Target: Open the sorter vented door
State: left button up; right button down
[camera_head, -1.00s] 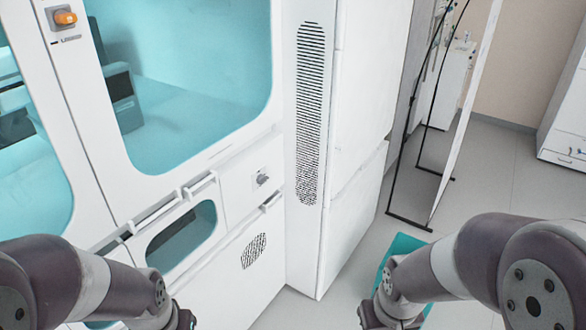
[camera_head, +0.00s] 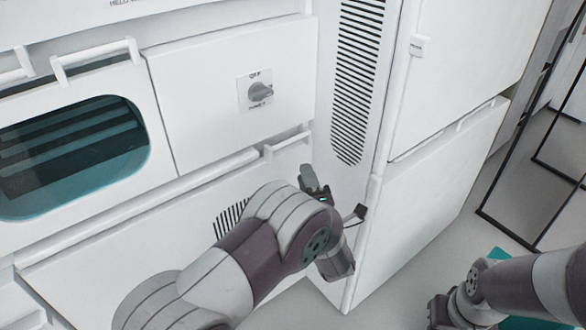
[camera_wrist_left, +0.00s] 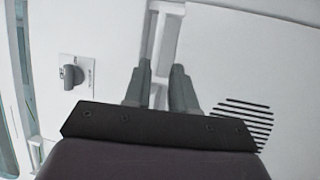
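The vented door (camera_head: 110,255) is a white lower panel with a small slotted vent (camera_head: 231,215), partly hidden by my left arm. It looks closed. Its white bar handle (camera_head: 287,145) is at its upper right edge; in the left wrist view the handle (camera_wrist_left: 163,45) runs up the middle. My left gripper (camera_head: 312,182) is just below and right of the handle. In the left wrist view its two fingers (camera_wrist_left: 160,88) are apart, either side of the handle's line; contact cannot be told. My right gripper (camera_head: 440,312) is low at the right, its fingers unclear.
A rotary switch (camera_head: 260,92) sits on the panel above the door. A window drawer (camera_head: 75,155) is at the left. A tall white column with a long vent (camera_head: 358,75) stands close right of my left gripper. A black frame (camera_head: 515,160) stands at the far right.

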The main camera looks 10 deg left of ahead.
aim_at(293, 138)
pick_arm(q)
jog(key=b+x, duration=0.2)
jog(key=x, duration=1)
jog(key=shift+w+a+r, duration=0.15)
jog(key=shift+r, duration=0.05)
grip_shut()
